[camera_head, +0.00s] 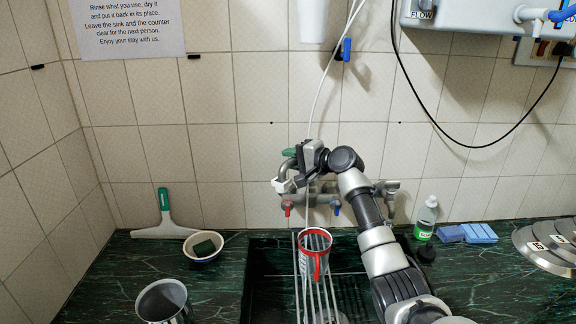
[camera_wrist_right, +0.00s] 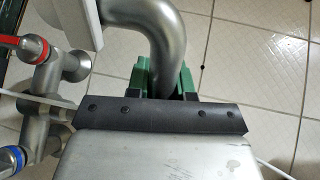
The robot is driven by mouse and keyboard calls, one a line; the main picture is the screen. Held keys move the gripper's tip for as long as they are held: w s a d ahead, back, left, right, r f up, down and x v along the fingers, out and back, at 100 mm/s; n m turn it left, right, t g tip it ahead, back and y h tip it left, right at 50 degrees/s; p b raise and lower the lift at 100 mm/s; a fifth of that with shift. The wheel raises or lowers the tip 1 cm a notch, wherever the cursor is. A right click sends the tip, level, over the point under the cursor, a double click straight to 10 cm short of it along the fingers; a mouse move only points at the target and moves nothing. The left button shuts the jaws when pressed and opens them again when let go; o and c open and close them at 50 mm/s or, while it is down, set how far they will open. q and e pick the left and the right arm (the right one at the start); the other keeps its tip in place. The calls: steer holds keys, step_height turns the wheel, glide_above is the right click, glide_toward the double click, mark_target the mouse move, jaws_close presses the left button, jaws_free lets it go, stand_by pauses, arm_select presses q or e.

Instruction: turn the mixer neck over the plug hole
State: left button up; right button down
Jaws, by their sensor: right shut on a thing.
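The mixer stands on the tiled wall above the sink, with a red tap handle (camera_head: 287,206) and a blue one (camera_head: 336,207). Its curved grey neck (camera_wrist_right: 168,38) shows in the wrist view, and a white end piece (camera_head: 284,185) shows in the head view. My right gripper (camera_head: 290,153) is shut on the neck; its green fingers lie around the pipe in the wrist view (camera_wrist_right: 165,80). The dark sink (camera_head: 262,262) is below, and the plug hole is not visible. My left gripper is not in view.
A red-rimmed jug (camera_head: 316,236) stands on a wire rack (camera_head: 309,290) across the sink. A bottle (camera_head: 426,218) and blue sponges (camera_head: 480,233) are on the right.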

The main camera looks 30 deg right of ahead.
steer(key=shift+s+d+f+n+g+y+b, duration=0.2)
steer(key=shift+s+n+g+y+b, duration=0.45)
steer(key=shift+n+y, duration=0.35)
steer(key=shift+s+d+r+n+g+y+b, duration=0.15)
steer(key=shift+s+n+g+y+b, duration=0.2)
steer(key=shift+y, duration=0.25)
steer(key=shift+s+d+n+g+y+b, duration=0.1)
steer(key=shift+s+n+g+y, duration=0.2)
steer(key=shift+n+y, duration=0.25)
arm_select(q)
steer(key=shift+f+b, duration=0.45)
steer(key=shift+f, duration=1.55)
arm_select(e)
steer(key=shift+s+d+n+g+y, duration=0.35)
steer(key=shift+s+n+g+y, duration=0.2)
steer(key=shift+n+g+y, duration=0.4)
steer(key=shift+s+d+n+g+y, duration=0.35)
steer(key=shift+s+n+g+y, duration=0.15)
steer(key=shift+n+g+y, duration=0.4)
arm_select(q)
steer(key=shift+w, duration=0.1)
arm_select(e)
steer(key=c, duration=1)
jaws_free()
